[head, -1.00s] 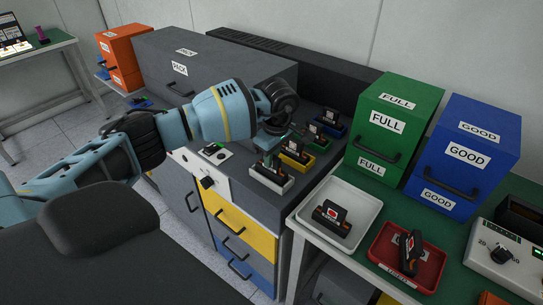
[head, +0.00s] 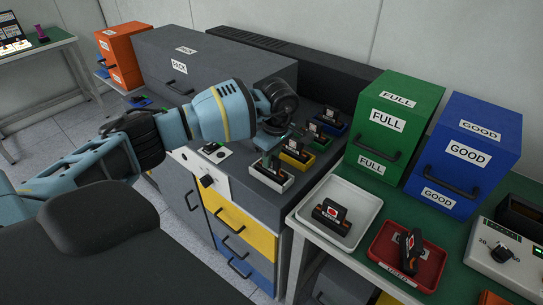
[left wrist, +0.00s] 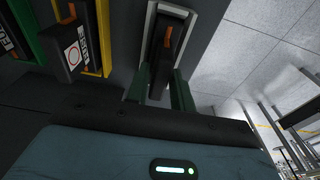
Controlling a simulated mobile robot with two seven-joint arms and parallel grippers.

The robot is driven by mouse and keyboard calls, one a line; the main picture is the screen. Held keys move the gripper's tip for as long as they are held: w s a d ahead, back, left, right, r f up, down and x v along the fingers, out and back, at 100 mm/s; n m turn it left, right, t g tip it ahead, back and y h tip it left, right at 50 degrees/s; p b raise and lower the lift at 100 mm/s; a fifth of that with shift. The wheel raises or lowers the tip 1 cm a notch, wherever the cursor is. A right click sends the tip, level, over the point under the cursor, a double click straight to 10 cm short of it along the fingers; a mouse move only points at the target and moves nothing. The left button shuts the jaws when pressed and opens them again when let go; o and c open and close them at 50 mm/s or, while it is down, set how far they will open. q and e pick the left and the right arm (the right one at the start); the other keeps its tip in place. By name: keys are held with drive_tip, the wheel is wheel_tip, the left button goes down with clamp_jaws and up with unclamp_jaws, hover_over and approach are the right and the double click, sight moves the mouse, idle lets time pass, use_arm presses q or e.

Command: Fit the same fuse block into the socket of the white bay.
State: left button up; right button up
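The white bay (head: 270,182) stands at the near end of the row on the grey cabinet top. A dark fuse block (head: 271,163) stands upright in it, under my left gripper (head: 275,146). In the left wrist view the block (left wrist: 166,42), with an orange mark, lies inside the white bay's rim (left wrist: 150,18). The green fingers (left wrist: 160,90) flank the block closely, with no clear gap at its sides. How deep the block sits in the socket is hidden. My right gripper is not in view.
Yellow (head: 297,160), green (head: 318,142) and blue (head: 335,129) bays with fuse blocks continue the row close by. A white tray (head: 365,207) and a red tray (head: 432,270), each with a block, stand on the right table. Green (head: 398,110) and blue (head: 470,140) drawer boxes stand behind.

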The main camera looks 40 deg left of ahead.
use_arm(q)
drive_tip(key=o, duration=0.3)
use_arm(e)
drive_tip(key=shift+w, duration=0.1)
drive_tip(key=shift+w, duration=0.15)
use_arm(q)
drive_tip(key=shift+r, duration=0.3)
drive_tip(key=r, duration=0.6)
drive_tip(key=shift+d, duration=0.4)
drive_tip(key=shift+r, duration=0.55)
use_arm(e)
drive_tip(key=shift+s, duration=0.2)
use_arm(q)
drive_tip(key=shift+s+d, duration=0.1)
